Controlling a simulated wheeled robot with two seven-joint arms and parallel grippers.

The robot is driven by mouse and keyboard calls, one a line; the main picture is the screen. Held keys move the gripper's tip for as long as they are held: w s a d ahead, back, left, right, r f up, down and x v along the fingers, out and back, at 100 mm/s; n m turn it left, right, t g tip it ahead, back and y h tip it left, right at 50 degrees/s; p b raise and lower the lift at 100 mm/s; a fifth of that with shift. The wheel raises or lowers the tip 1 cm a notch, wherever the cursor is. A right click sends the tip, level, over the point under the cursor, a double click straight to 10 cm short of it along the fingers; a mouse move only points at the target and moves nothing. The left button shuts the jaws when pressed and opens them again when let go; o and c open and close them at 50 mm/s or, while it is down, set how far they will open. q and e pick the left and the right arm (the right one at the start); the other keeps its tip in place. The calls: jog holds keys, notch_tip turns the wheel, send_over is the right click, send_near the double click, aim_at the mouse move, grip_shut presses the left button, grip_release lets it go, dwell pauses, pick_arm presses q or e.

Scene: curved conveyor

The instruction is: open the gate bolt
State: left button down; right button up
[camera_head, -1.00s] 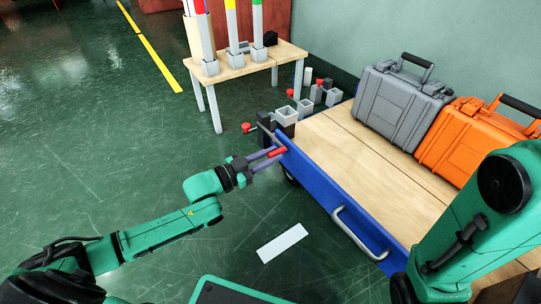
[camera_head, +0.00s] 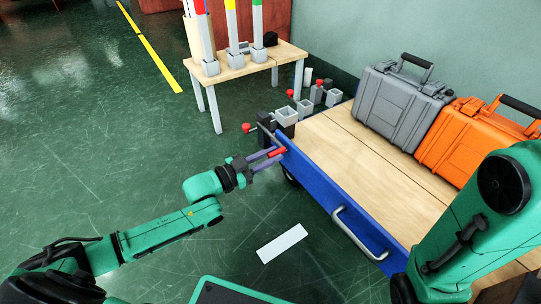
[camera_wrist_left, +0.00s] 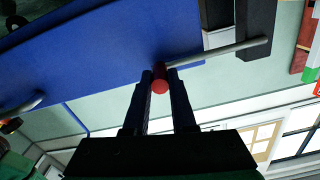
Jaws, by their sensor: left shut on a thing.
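The gate bolt is a grey rod (camera_wrist_left: 218,53) with a red knob (camera_wrist_left: 160,83), on the blue gate panel (camera_wrist_left: 110,40). In the head view the red knob (camera_head: 277,152) is at the gate's upper left end, by a dark post. My left gripper (camera_head: 272,157) reaches it from the left. In the left wrist view the gripper's fingers (camera_wrist_left: 159,78) are shut on the knob, one on each side. The rod runs from the knob to a dark block (camera_wrist_left: 256,28). My right arm stands at the lower right of the head view; its gripper is not visible.
A wooden-topped cart (camera_head: 350,160) behind the gate carries a grey case (camera_head: 400,105) and an orange case (camera_head: 478,135). A metal handle (camera_head: 358,235) is on the gate. Grey sockets (camera_head: 287,115) with red knobs stand behind. A small table (camera_head: 245,62) is at the back. Floor at left is clear.

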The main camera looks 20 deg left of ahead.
dwell(0.4)
pick_arm(q)
jog(key=s+d+p, duration=0.3)
jog(key=p, duration=0.1)
jog(key=shift+d, duration=0.2)
jog(key=c, duration=0.7)
grip_release()
jog(key=shift+w, duration=0.1)
